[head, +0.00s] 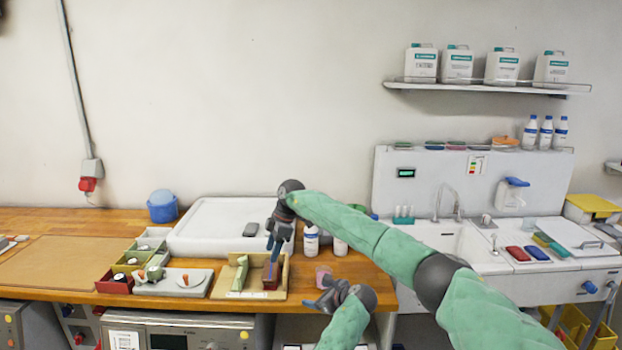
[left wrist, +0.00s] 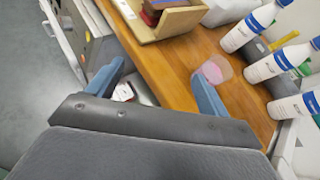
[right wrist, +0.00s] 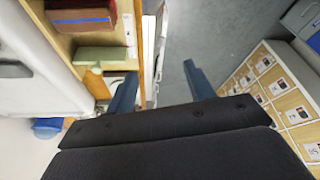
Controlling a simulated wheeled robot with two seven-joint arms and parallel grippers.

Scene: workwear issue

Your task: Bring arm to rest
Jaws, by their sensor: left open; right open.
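My right gripper (head: 272,245) hangs fingers-down over the right part of a shallow wooden box (head: 240,293) on the bench. In the right wrist view its two blue fingers (right wrist: 160,82) are spread with nothing between them. My left gripper (head: 318,300) is lower and further right, by the bench's front edge. In the left wrist view its fingers (left wrist: 157,80) are apart and empty. A translucent pink cup (left wrist: 214,70) appears beyond its right finger; the cup also shows in the head view (head: 323,272). The two grippers are apart.
The box holds a green item (head: 241,272) and a dark red block (head: 271,283). White bottles (head: 311,241) stand right of it, partly behind my right arm. A grey tray (head: 173,283) and small bins (head: 115,283) lie left. A sink unit (head: 432,235) stands right.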

